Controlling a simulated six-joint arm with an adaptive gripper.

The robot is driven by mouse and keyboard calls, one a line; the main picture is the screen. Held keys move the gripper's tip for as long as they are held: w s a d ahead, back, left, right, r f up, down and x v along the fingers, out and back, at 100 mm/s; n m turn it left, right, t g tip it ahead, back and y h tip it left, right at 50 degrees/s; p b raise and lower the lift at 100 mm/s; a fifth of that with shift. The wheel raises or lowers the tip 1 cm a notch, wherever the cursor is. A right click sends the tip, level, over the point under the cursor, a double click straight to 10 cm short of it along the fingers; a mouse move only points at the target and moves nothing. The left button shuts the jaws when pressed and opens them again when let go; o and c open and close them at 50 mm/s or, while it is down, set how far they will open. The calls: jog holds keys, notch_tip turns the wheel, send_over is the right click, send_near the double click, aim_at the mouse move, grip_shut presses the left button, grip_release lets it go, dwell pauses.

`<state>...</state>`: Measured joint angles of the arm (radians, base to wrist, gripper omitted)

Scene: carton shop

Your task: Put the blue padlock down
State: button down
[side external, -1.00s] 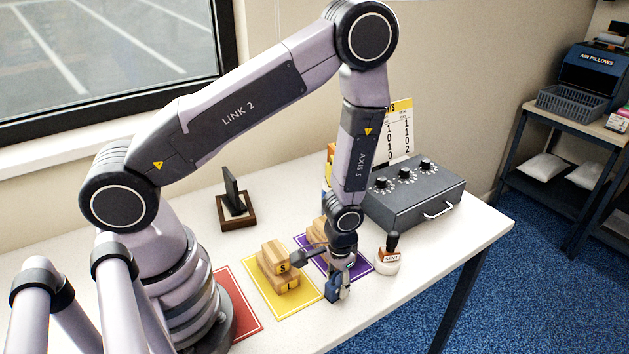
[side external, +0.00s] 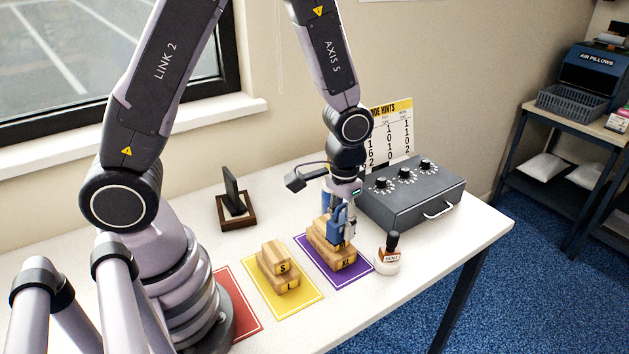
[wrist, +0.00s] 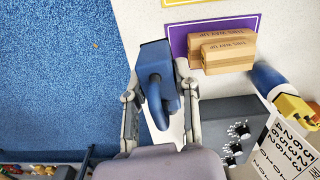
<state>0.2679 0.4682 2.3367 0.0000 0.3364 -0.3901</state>
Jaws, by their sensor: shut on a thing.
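The blue padlock (wrist: 156,72) hangs between the two fingers of my gripper (wrist: 160,98) in the wrist view. Its blue shackle is turned toward the wrist camera. In the side external view my gripper (side external: 342,222) is shut on the padlock (side external: 335,231), which is raised and overlaps the wooden blocks (side external: 334,257) on the purple mat (side external: 312,259). Whether the padlock touches these blocks cannot be told from this view. In the wrist view the blocks (wrist: 228,58) lie apart from the padlock, to its upper right.
A yellow mat (side external: 306,299) with stacked blocks (side external: 279,272) and a red mat (side external: 243,312) lie to the left. A grey box with knobs (side external: 415,192) stands behind right, a stamp (side external: 388,258) in front of it. A dark upright stand (side external: 236,202) is at the back.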

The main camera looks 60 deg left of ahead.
jog(key=r, duration=0.8)
jog(key=shift+w+a, duration=0.25)
jog(key=shift+w, duration=0.05)
jog(key=w+a+n, duration=0.5)
jog(key=a, duration=0.3)
jog(key=w+a+n, duration=0.4)
jog(key=a, duration=0.5)
jog(key=a+n, duration=0.7)
jog(key=a, duration=1.1)
send_over(309, 170)
jog(key=s, duration=0.1)
jog(key=shift+n, duration=0.3)
jog(key=f, duration=1.9)
jog(key=shift+s+d+f, duration=0.2)
jog(key=shift+d+f, duration=0.15)
jog(key=shift+w+a+f, duration=0.4)
jog(key=shift+w+f, duration=0.2)
jog(key=shift+f, duration=1.7)
